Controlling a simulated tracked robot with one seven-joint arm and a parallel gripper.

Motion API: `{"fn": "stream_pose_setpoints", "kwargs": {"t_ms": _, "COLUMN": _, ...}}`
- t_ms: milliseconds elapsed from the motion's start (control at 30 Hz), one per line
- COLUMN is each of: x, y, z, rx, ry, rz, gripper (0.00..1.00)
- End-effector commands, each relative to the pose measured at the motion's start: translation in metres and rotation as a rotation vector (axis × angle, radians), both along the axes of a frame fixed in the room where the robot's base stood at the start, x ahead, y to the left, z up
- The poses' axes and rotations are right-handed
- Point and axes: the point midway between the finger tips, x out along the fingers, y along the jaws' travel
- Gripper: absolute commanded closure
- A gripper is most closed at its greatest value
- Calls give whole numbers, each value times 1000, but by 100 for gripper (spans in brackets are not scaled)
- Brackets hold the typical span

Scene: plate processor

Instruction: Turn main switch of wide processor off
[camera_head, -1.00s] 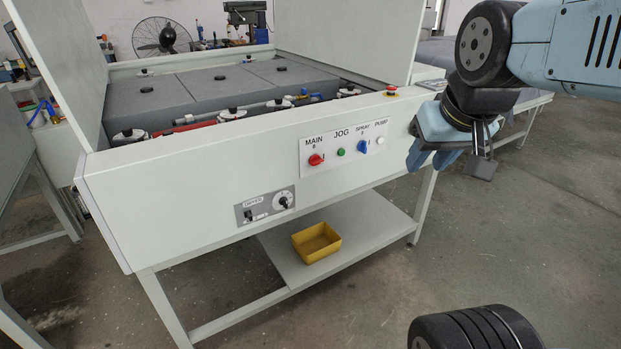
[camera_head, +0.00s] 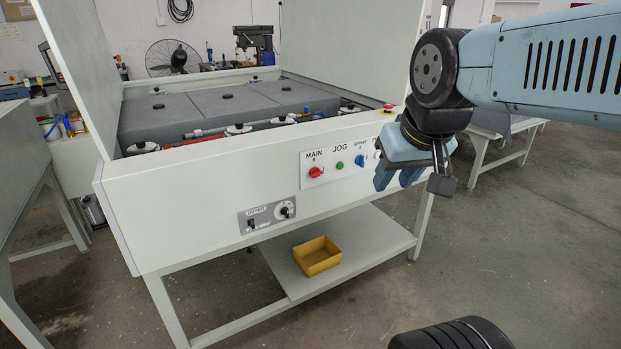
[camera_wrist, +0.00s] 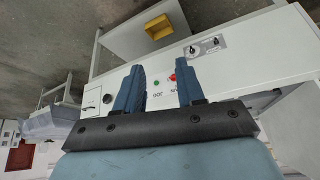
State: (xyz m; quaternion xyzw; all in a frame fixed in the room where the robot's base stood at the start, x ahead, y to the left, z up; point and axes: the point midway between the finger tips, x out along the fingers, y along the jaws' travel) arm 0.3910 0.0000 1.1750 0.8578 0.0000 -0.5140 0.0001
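The wide processor (camera_head: 215,205) is a white machine on legs, with a control panel on its front. The red main switch (camera_head: 316,172) sits at the left of the panel under the word MAIN. The red switch also shows in the wrist view (camera_wrist: 172,78), near the right finger. My gripper (camera_head: 399,178) is at the right of the panel in the head view, apart from the red switch. In the wrist view my gripper (camera_wrist: 160,80) has its two blue fingers spread, with nothing between them. The pump end of the panel is partly hidden behind my gripper.
A green jog button (camera_head: 339,165) and a blue spray switch (camera_head: 360,161) are right of the red switch. A dipper panel (camera_head: 267,215) is lower left. A yellow bin (camera_head: 316,256) sits on the lower shelf.

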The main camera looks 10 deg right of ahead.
Motion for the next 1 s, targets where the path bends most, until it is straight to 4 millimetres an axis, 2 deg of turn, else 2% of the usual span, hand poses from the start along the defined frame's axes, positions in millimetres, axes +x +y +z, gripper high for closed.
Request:
{"fn": "stream_pose_setpoints", "kwargs": {"t_ms": 233, "x": 3, "y": -1, "z": 0, "rx": -1, "ry": -2, "rz": -6, "gripper": 62}}
{"fn": "stream_pose_setpoints", "kwargs": {"t_ms": 367, "x": 22, "y": -3, "z": -3, "rx": -6, "ry": -22, "rz": -40, "gripper": 62}}
{"fn": "stream_pose_setpoints", "kwargs": {"t_ms": 467, "x": 49, "y": -8, "z": -9, "rx": -13, "ry": -54, "rz": -86, "gripper": 62}}
{"fn": "stream_pose_setpoints", "kwargs": {"t_ms": 667, "x": 115, "y": -22, "z": -26, "rx": -6, "ry": -148, "rz": -188, "gripper": 62}}
{"fn": "stream_pose_setpoints", "kwargs": {"t_ms": 1000, "x": 214, "y": -40, "z": -71, "rx": 87, "ry": -301, "rz": -295, "gripper": 62}}
